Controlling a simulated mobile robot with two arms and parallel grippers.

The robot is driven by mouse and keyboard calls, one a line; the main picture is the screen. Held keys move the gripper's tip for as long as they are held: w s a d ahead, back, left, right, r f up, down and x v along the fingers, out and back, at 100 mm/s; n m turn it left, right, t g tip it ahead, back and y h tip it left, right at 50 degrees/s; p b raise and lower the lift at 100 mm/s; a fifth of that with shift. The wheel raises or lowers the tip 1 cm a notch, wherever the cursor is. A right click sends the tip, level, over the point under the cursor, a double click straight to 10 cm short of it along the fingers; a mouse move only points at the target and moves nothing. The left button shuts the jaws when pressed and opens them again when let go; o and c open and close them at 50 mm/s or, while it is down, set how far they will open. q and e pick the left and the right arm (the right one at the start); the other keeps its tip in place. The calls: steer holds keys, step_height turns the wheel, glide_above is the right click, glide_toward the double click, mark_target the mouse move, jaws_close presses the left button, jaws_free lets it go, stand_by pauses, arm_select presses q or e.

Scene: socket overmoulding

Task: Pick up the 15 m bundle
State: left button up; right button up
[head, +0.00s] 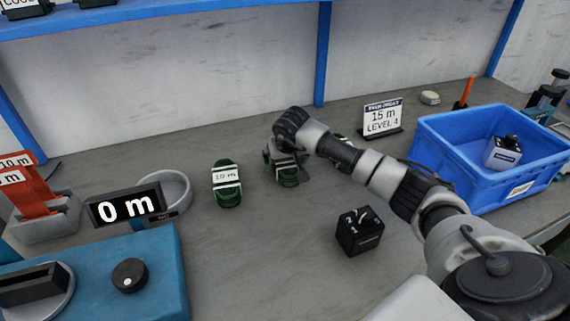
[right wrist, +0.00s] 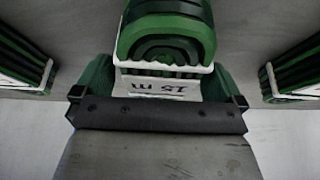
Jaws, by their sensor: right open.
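The 15 m bundle (head: 288,178) is a dark green coil with white bands, standing on the grey bench and partly covered by my right gripper. In the right wrist view the bundle (right wrist: 165,40) shows its white "15 m" label, upside down. My right gripper (head: 284,158) is over it and open. In the wrist view its small fingertips lie on either side of the label; whether they touch the bundle I cannot tell. My left gripper is not in view.
Similar green bundles stand left (head: 227,184) and right (head: 342,139), the latter mostly behind my arm. A black box (head: 360,231) sits in front. A "15 m LEVEL 4" sign (head: 382,118) and blue crate (head: 450,150) are right.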

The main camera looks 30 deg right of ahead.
steer(key=c, duration=1.1)
steer(key=shift+c, duration=0.5)
steer(key=shift+r, duration=0.15)
